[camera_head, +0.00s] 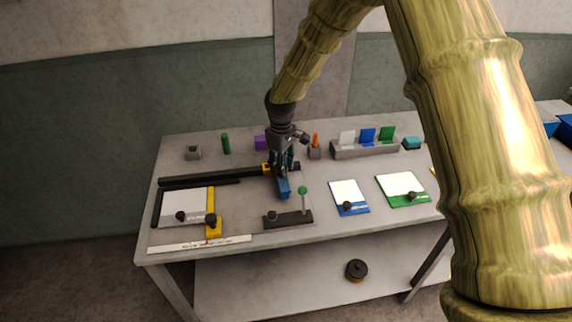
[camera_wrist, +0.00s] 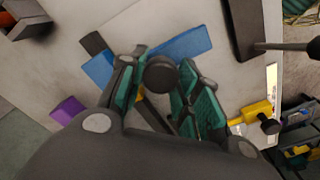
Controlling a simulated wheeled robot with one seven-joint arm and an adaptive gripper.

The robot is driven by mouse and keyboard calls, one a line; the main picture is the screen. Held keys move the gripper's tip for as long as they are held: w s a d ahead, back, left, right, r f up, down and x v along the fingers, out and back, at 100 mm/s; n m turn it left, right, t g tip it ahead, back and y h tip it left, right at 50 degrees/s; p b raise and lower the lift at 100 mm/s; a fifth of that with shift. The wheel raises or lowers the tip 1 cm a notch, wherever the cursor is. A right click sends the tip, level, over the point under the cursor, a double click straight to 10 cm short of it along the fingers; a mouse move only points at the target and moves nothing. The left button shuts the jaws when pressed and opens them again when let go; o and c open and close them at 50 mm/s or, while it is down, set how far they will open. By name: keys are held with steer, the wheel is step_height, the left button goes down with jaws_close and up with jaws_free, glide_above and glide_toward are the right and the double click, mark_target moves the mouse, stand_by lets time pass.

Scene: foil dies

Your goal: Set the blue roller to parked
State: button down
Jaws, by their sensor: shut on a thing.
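My gripper (camera_head: 281,168) is at the middle left of the table, pointing down. The blue roller (camera_head: 284,188) shows just below and in front of its fingers. In the wrist view, the fingers with teal pads (camera_wrist: 160,95) are closed around a dark round knob, seen end-on. The blue roller (camera_wrist: 185,44) appears as a blue bar passing behind the knob, one part to each side of the fingers. The fingers hide its middle. I cannot tell whether the bar touches the table.
A black base with a green-topped post (camera_head: 302,191) stands close in front. A black rail (camera_head: 200,180) lies left. A purple block (camera_head: 261,142), an orange peg (camera_head: 315,140) and a grey rack (camera_head: 365,149) stand behind. A blue-edged plate (camera_head: 348,196) and a green-edged plate (camera_head: 402,188) lie right.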

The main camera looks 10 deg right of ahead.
steer(key=shift+w+d+r, duration=0.1)
steer(key=shift+d+r, duration=0.1)
steer(key=shift+d, duration=0.1)
steer(key=c, duration=1.4)
jaws_free()
steer(key=o, duration=0.4)
steer(key=shift+d, duration=0.2)
steer(key=shift+a, duration=0.1)
steer(key=shift+a, duration=0.1)
steer(key=shift+r, duration=0.15)
step_height(320, 180, up, 12)
